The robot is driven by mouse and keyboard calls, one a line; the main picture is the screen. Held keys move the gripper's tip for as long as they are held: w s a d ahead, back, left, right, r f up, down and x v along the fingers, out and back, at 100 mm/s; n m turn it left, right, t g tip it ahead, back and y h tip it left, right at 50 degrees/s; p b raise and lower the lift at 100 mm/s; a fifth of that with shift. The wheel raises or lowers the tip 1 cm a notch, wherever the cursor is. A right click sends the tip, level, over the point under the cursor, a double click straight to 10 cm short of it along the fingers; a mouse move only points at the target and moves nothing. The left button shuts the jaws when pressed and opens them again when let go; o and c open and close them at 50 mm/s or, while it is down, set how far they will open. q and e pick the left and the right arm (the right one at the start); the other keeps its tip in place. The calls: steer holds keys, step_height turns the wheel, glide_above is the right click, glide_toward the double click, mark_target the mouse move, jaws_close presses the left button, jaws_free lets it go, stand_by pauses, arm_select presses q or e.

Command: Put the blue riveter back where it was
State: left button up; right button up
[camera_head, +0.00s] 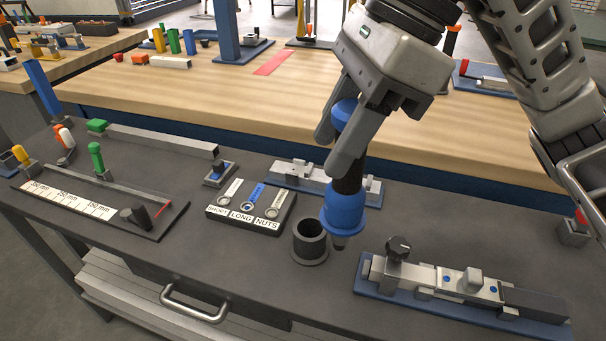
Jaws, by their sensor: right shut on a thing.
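The blue riveter (343,207) is a blue and black tool, held roughly upright with a slight tilt. My right gripper (335,150) is shut on its upper part, coming down from the top right. The riveter's lower tip hangs over the dark workbench, just right of a round black open holder (310,243). The tip looks close to the holder's rim but is not inside it; I cannot tell its exact height. The holder looks empty. My left gripper is not in view.
A labelled block (250,213) marked short, long and nuts stands left of the holder. A clamp fixture on a blue base (460,290) lies to the right, another fixture (300,177) behind. A measuring stop (75,203) is at left. Bare bench lies in front.

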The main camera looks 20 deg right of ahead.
steer(key=w+a+f+p, duration=0.1)
steer(key=w+f, duration=0.8)
steer(key=f, duration=0.2)
steer(key=shift+f, duration=0.25)
steer(key=o, duration=0.5)
steer(key=shift+f, duration=0.1)
steer(key=o, duration=0.4)
steer(key=shift+s, duration=0.1)
